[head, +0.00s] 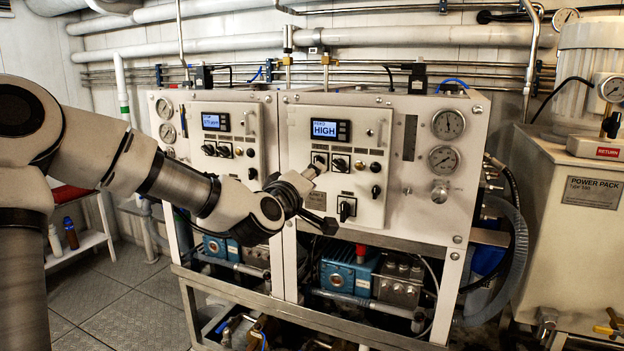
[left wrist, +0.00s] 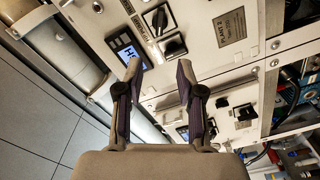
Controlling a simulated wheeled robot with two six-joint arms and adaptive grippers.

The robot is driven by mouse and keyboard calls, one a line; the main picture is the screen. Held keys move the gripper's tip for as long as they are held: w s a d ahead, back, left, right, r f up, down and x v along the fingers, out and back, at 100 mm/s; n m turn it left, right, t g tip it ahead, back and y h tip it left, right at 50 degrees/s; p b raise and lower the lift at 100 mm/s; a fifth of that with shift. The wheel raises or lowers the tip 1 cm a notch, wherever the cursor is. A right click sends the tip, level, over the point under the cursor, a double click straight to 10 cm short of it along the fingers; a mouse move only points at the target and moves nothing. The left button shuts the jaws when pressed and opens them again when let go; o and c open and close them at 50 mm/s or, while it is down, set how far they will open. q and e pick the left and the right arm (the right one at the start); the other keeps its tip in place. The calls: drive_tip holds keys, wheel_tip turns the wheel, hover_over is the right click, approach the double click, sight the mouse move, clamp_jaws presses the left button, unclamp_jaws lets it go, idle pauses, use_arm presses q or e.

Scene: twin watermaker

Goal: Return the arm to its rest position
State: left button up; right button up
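My left arm comes in from the left in the head view and reaches across the front of the watermaker. My left gripper (head: 320,198) is in front of the right-hand control panel (head: 298,122), below its screen (head: 325,129), which reads HIGH. Its fingers are spread with nothing between them. In the left wrist view the two fingers (left wrist: 159,66) stand apart and point at the tilted panel face. The screen (left wrist: 127,50) is partly hidden by the left finger there. Whether a fingertip touches the panel is unclear. My right gripper is not in view.
Black knobs (head: 347,207) stick out of the panel close to the gripper. The left-hand panel (head: 217,165) has another lit screen. A power pack (head: 583,200) stands at the right. A low shelf (head: 85,243) stands at the left, with open tiled floor (head: 130,300) beside it.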

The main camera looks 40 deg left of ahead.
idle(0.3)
use_arm(q)
drive_tip(key=s+d+f+m+g+h, duration=0.1)
drive_tip(key=d+f+m+g, duration=0.15)
drive_tip(key=f, duration=0.95)
drive_tip(key=s+d+f+m+g+h, duration=0.1)
drive_tip(key=d+f+g, duration=0.2)
drive_tip(key=f, duration=0.9)
drive_tip(key=s+d+f+m+g+h, duration=0.1)
drive_tip(key=s+d+f+m+g, duration=0.15)
drive_tip(key=f, duration=0.95)
drive_tip(key=s+d+f+m+g, duration=0.1)
drive_tip(key=s+d+f+g, duration=0.15)
drive_tip(key=s+f, duration=0.5)
drive_tip(key=s+d+f+m+g, duration=0.2)
drive_tip(key=s+d+f, duration=0.2)
drive_tip(key=s+f, duration=0.4)
drive_tip(key=s+d+f+m+g, duration=0.1)
drive_tip(key=s+f+m+g, duration=0.1)
drive_tip(key=s, duration=0.5)
drive_tip(key=s+d+f+m+g+h, duration=0.1)
drive_tip(key=s+d+f+m+g, duration=0.1)
drive_tip(key=s, duration=0.6)
drive_tip(key=shift+d+f+m+g+h, duration=0.3)
drive_tip(key=shift+f+m+g, duration=0.2)
drive_tip(key=shift+m, duration=0.2)
